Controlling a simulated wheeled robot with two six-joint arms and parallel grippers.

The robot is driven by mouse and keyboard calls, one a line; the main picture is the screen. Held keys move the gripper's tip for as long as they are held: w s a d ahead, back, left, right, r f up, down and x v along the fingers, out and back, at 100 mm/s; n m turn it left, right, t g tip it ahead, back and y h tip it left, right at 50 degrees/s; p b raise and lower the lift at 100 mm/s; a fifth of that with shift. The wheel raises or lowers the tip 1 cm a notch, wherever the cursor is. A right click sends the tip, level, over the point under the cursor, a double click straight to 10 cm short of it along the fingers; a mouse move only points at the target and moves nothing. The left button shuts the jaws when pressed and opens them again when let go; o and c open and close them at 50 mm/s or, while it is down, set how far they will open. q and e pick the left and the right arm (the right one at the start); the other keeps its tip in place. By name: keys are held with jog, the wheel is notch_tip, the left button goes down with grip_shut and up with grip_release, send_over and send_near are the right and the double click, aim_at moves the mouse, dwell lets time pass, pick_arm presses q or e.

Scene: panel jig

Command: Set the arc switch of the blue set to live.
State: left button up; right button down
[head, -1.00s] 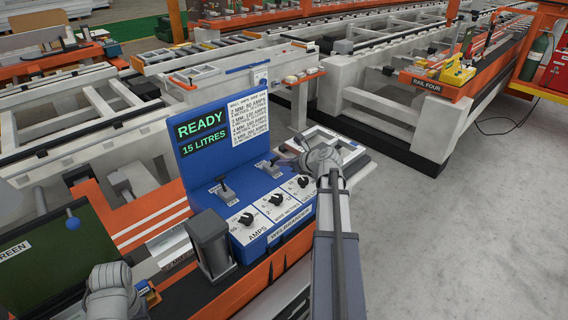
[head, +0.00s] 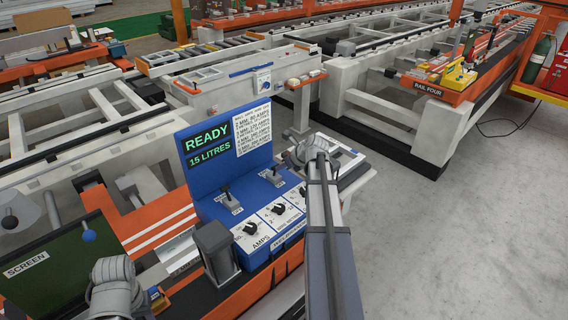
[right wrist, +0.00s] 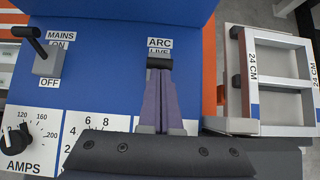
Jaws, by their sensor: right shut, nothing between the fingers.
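The blue set (head: 199,178) is a blue box with a READY, 15 LITRES display. Its arc switch (head: 272,177), a grey block with a dark lever, sits on the right of the deck. My right gripper (head: 287,159) is at this switch, shut and empty. My left wrist shows at lower left; no left fingers show.
The AMPS dial (head: 250,229) and other dials are along the set's front. A grey block (head: 214,248) stands left of them. A light frame marked 24 CM (right wrist: 279,70) lies close to the right of the set.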

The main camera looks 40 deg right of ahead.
aim_at(277, 165)
jog(key=w+g+p, duration=0.1)
jog(key=w+r+g+p, duration=0.1)
jog(key=p, duration=0.1)
jog(key=shift+w+r+g, duration=0.25)
jog(key=shift+r+g, duration=0.05)
jog(key=shift+g, duration=0.1)
jog(key=shift+w+g+p, duration=0.3)
jog(key=shift+g+p, duration=0.1)
jog(key=shift+p, duration=0.15)
jog(key=shift+w+g, duration=0.2)
jog(key=shift+g, duration=0.1)
jog(key=shift+w+a+f, duration=0.1)
jog(key=shift+w+f, duration=0.05)
pick_arm(q)
jog(key=shift+r, duration=2.8)
pick_arm(e)
jog(key=shift+w+a, duration=0.1)
jog(key=shift+w, duration=0.6)
jog(key=shift+w, duration=0.15)
pick_arm(q)
jog(key=shift+r, duration=0.1)
